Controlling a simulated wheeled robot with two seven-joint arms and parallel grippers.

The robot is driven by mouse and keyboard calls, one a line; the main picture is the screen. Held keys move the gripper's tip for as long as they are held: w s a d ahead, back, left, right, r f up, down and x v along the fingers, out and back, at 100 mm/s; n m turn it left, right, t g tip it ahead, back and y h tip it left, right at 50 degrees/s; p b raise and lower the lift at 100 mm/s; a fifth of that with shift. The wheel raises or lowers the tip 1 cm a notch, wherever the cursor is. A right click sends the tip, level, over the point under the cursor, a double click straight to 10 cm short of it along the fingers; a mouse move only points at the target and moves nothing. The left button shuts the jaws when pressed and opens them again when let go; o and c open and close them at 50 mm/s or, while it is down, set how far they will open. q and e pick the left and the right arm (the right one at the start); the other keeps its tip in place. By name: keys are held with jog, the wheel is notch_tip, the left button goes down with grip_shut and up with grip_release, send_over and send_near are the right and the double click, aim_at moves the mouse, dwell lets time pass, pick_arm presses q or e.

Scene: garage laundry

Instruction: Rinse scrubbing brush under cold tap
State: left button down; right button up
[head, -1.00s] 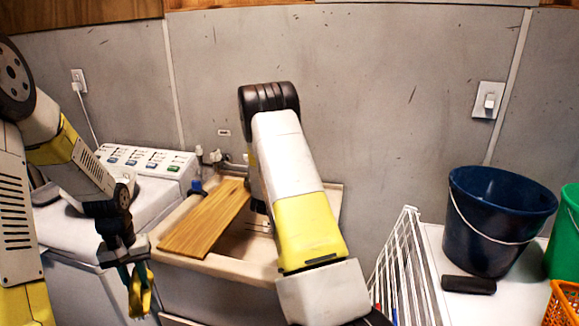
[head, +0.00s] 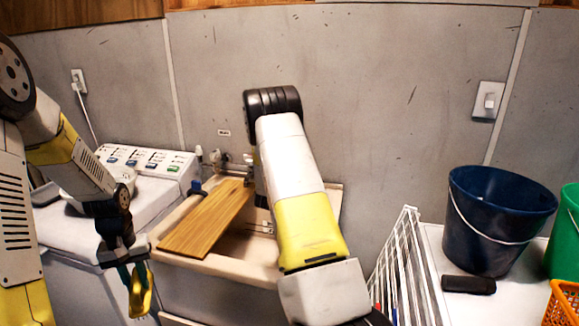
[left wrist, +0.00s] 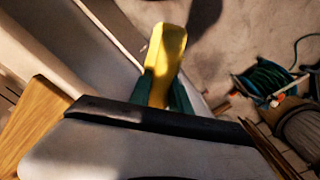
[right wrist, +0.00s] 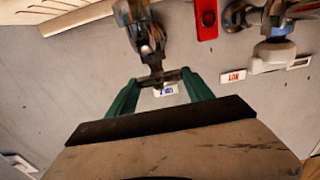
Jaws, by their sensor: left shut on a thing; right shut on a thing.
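My left gripper (head: 130,272) is shut on the yellow scrubbing brush (head: 143,295) and holds it in front of the washing machine, left of the sink (head: 262,268). The brush also shows between the green fingers in the left wrist view (left wrist: 165,55). My right gripper (right wrist: 160,78) is shut on the handle of a metal tap (right wrist: 142,35), beside a label with blue letters that seems to read COLD (right wrist: 166,90). In the head view my right arm hides this gripper and part of the sink. No running water can be made out.
A wooden board (head: 207,222) lies across the sink's left side. The washing machine (head: 150,160) stands left of it. A white rack (head: 402,262) and a dark blue bucket (head: 490,225) are at right. A HOT label (right wrist: 233,77) and red part (right wrist: 206,18) are near the tap.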

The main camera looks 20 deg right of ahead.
jog(key=shift+s+d+n+t+y, duration=0.1)
jog(key=shift+d+n+t+y, duration=0.15)
jog(key=shift+n+t+y, duration=0.75)
jog(key=shift+n+y, duration=0.6)
jog(key=shift+y, duration=0.6)
jog(key=shift+a, duration=0.1)
jog(key=o, duration=1.4)
jog(key=shift+s, duration=0.1)
jog(key=v, duration=1.1)
jog(key=shift+s+a+f, duration=0.15)
jog(key=shift+s, duration=0.25)
